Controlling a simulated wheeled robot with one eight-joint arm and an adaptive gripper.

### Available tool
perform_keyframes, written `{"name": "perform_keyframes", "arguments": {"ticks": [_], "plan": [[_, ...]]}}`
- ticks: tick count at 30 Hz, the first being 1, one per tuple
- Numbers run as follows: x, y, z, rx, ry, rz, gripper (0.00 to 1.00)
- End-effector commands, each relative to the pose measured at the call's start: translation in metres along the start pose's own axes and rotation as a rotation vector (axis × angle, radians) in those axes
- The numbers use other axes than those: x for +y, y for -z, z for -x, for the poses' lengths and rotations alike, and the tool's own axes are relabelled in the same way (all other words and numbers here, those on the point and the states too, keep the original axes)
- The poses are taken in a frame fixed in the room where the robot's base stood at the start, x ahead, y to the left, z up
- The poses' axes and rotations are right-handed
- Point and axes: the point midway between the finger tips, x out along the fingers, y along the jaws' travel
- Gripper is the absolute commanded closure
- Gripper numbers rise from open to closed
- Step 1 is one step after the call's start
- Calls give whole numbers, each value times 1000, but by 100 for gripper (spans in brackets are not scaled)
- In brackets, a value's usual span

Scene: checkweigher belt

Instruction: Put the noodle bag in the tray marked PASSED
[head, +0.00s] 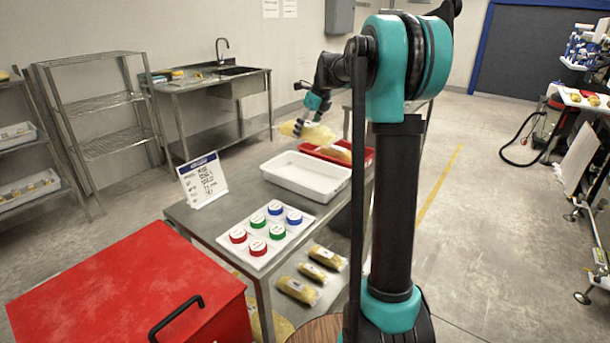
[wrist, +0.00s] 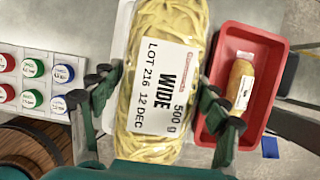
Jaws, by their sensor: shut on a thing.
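The noodle bag (head: 316,133) is a clear bag of yellow noodles, held in the air above the trays. In the wrist view, the noodle bag (wrist: 168,75) has a white label reading "WIDE 500 g LOT 216 12 DEC". My gripper (head: 309,122) is shut on the bag, with a dark finger on each side. A white tray (head: 289,182) on the steel table looks empty in the head view; the bag hides most of it in the wrist view. A red tray (head: 369,154) beside it holds another yellow bag (head: 338,153). I cannot read a PASSED mark on either tray.
A white board with red, green and blue lidded jars (head: 257,247) and a standing sign (head: 202,180) share the steel table. More noodle bags (head: 297,289) lie on the lower shelf. A red box (head: 130,285) stands front left. Open air surrounds the held bag.

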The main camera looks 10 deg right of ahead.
Motion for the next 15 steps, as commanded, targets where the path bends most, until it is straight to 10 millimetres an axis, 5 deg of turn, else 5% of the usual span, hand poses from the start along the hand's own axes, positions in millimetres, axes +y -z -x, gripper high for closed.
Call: {"name": "perform_keyframes", "arguments": {"ticks": [15], "plan": [[0,45,-109,0,-1,2,76]]}}
